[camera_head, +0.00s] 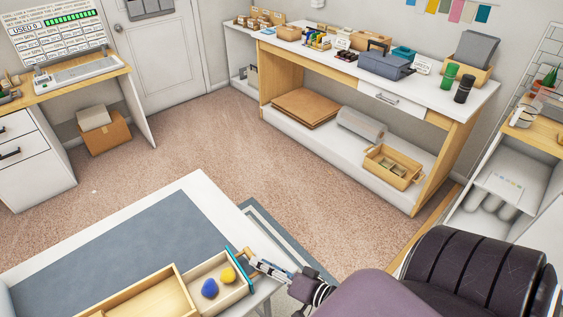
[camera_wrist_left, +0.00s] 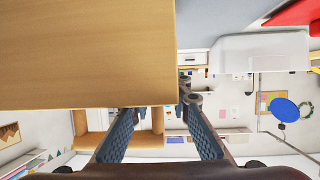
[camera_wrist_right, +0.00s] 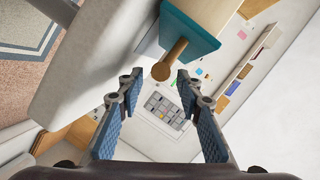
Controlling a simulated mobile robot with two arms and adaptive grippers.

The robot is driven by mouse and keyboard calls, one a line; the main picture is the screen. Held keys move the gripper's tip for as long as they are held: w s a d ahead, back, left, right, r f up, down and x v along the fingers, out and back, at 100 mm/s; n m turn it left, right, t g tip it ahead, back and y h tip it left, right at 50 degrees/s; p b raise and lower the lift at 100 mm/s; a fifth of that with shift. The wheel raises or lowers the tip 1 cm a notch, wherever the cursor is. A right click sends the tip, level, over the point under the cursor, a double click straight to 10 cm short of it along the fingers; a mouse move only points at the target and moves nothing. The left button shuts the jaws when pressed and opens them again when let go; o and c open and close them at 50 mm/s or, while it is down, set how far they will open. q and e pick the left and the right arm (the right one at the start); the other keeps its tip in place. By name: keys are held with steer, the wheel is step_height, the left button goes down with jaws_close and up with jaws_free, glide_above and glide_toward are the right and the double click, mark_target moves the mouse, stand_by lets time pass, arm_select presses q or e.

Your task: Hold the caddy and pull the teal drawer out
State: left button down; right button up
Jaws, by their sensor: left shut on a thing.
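The wooden caddy (camera_head: 128,293) stands on the table at the bottom of the head view. The drawer with the teal front (camera_head: 238,268) sticks out of its right side, showing a blue lump (camera_head: 209,289) and a yellow lump (camera_head: 228,275) inside. In the right wrist view the teal front (camera_wrist_right: 190,33) carries a wooden knob (camera_wrist_right: 171,58). My right gripper (camera_wrist_right: 158,82) is open, its fingertips apart on either side of the knob's end. My left gripper (camera_wrist_left: 158,105) is shut on the caddy, whose wooden wall (camera_wrist_left: 85,50) hides part of one finger; it is outside the head view.
The table (camera_head: 195,190) has a blue-grey mat (camera_head: 125,245) with free room behind the caddy. A workbench (camera_head: 330,66) with boxes and bottles stands across the carpet. A desk (camera_head: 95,78) with a keyboard stands at the left, and a white shelf (camera_head: 515,170) at the right.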

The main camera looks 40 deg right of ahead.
arm_select(q)
steer(key=shift+s+f, duration=0.25)
steer(key=shift+f, duration=0.25)
arm_select(e)
steer(key=v, duration=0.8)
steer(key=shift+s+d, duration=0.1)
arm_select(q)
steer(key=c, duration=1.7)
jaws_free()
steer(key=shift+a, duration=0.1)
arm_select(e)
steer(key=shift+r, duration=0.1)
arm_select(q)
steer(key=shift+s+r, duration=0.15)
steer(key=shift+s, duration=0.25)
steer(key=v, duration=0.7)
steer(key=r+v, duration=0.1)
steer(key=v, duration=0.3)
steer(key=shift+w, duration=0.15)
steer(key=shift+o, duration=0.2)
